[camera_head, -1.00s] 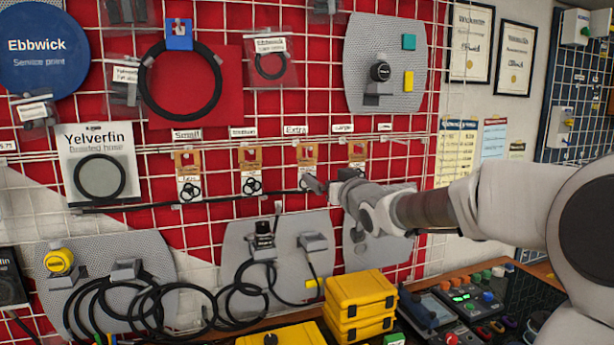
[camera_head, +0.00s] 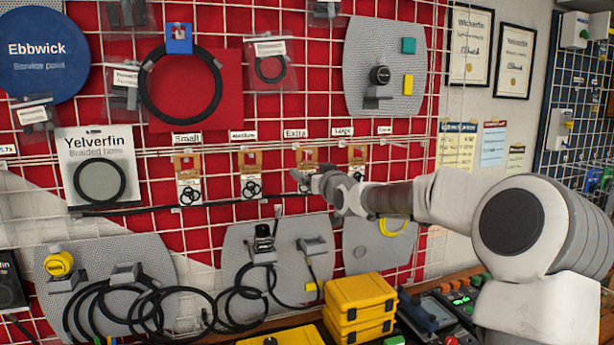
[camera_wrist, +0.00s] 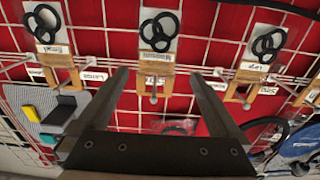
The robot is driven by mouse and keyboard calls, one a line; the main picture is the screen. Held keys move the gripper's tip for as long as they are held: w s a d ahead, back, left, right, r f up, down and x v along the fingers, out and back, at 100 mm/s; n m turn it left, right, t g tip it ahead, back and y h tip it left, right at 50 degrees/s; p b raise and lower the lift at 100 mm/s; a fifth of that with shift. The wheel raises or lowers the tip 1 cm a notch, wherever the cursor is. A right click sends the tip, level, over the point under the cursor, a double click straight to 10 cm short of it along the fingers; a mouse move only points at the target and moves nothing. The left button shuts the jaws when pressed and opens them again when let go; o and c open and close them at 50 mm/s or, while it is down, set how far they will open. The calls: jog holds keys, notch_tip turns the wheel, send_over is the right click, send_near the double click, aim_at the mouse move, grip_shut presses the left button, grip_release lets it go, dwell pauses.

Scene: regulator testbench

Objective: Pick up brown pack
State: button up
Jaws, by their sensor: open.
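Several brown-carded packs with black rings hang in a row on the wire grid; the frames do not show which one the task means. In the head view they are the first pack (camera_head: 188,180), the second pack (camera_head: 251,176), the third pack (camera_head: 307,157) and the fourth pack (camera_head: 357,160). My gripper (camera_head: 300,179) is in front of the third pack and hides part of it. In the wrist view, turned upside down, my gripper (camera_wrist: 157,73) is open and empty. The third pack (camera_wrist: 156,53) shows between its fingers; contact cannot be told.
The neighbouring packs (camera_wrist: 262,48) (camera_wrist: 50,35) hang close on both sides in the wrist view. Metal hooks and a horizontal rail (camera_head: 230,148) run along the row. Grey panels (camera_head: 385,60) (camera_head: 230,245) hold hoses and fittings. Yellow cases (camera_head: 360,295) stand below.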

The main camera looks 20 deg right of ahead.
aim_at(309, 166)
jog(key=shift+w+d+r+p, duration=0.15)
jog(key=shift+w+p, duration=0.5)
jog(key=shift+w, duration=0.5)
jog(key=shift+w+d+r+p, duration=0.15)
jog(key=shift+w+p, duration=0.45)
jog(key=shift+w, duration=0.55)
jog(key=shift+w+f, duration=0.2)
jog(key=shift+w, duration=0.35)
jog(key=shift+c, duration=0.2)
jog(key=c, duration=1.2)
